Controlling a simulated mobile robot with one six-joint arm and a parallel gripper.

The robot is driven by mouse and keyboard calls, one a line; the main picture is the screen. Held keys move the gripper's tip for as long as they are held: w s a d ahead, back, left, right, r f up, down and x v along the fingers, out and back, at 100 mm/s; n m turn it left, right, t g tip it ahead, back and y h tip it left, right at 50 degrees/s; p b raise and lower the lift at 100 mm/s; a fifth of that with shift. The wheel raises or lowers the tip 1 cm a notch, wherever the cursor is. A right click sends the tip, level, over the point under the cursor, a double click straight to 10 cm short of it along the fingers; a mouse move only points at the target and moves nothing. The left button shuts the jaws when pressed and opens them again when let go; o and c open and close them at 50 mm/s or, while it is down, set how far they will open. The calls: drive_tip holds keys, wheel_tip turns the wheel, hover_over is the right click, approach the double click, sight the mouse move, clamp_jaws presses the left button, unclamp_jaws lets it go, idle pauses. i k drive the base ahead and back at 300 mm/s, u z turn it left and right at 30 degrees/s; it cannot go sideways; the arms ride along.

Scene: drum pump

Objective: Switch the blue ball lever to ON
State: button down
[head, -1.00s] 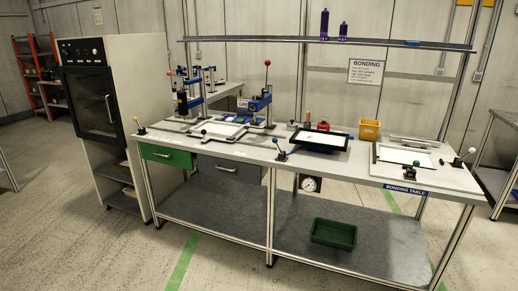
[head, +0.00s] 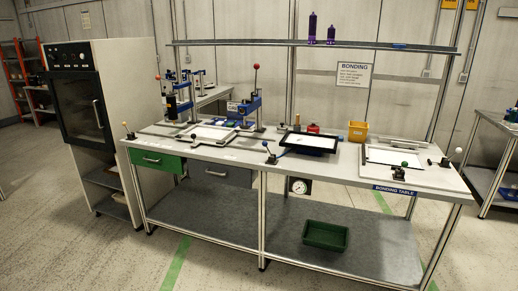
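A small lever (head: 269,152) with a dark, bluish ball stands at the front edge of the bonding table (head: 230,154), near its middle. Its ball sits up and to the left of its base, so the lever leans left. The ball is too small to be sure of its colour, and no ON or OFF marking can be read. My gripper is not in view.
Other levers along the table have a tan ball (head: 125,124), a pale ball (head: 458,151) and a red ball (head: 256,67) on a blue press. A black-framed tray (head: 334,148) sits right of the dark lever. The floor before the table is clear.

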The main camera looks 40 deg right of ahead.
sight(264, 144)
drive_tip(key=i, duration=0.9)
drive_tip(key=u, duration=0.05)
